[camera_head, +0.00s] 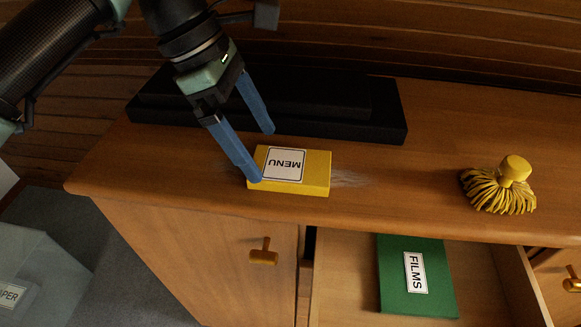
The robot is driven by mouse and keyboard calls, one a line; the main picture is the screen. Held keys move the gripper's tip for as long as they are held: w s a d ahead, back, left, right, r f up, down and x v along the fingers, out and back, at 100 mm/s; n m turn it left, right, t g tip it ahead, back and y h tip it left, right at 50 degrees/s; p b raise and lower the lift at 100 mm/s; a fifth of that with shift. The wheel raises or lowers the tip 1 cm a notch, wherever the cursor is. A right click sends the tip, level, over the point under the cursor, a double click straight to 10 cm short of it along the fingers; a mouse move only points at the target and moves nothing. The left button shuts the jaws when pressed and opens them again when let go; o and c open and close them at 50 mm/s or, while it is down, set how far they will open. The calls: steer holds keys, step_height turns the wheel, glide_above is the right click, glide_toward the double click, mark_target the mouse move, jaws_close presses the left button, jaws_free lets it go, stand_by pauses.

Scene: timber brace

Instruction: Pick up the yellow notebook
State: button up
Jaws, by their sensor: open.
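The yellow notebook (316,172) lies flat on the wooden cabinet top, with a white label reading MENU, upside down in this view. My gripper (263,157) comes down from the upper left with its two blue fingers spread apart. The nearer fingertip is at the notebook's left front part, and the farther fingertip is just behind its back left edge. The notebook's left end lies between the fingers. I cannot tell whether either finger touches it.
A black stepped object (385,120) lies close behind the notebook. A yellow brush-like object (514,170) stands to the right. Below, an open drawer (345,290) holds a green FILMS book (393,275). The cabinet top (400,195) is clear between notebook and brush.

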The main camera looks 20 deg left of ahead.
mark_target(292, 165)
steer(key=d+f, duration=0.1)
steer(key=w+d+f+b, duration=0.1)
steer(key=d, duration=0.1)
steer(key=shift+d, duration=0.3)
steer(key=shift+w+d+f, duration=0.1)
steer(key=shift+d+f, duration=0.05)
steer(key=shift+f, duration=0.25)
steer(key=c, duration=1.1)
steer(key=shift+r, duration=0.15)
steer(key=shift+c, duration=0.2)
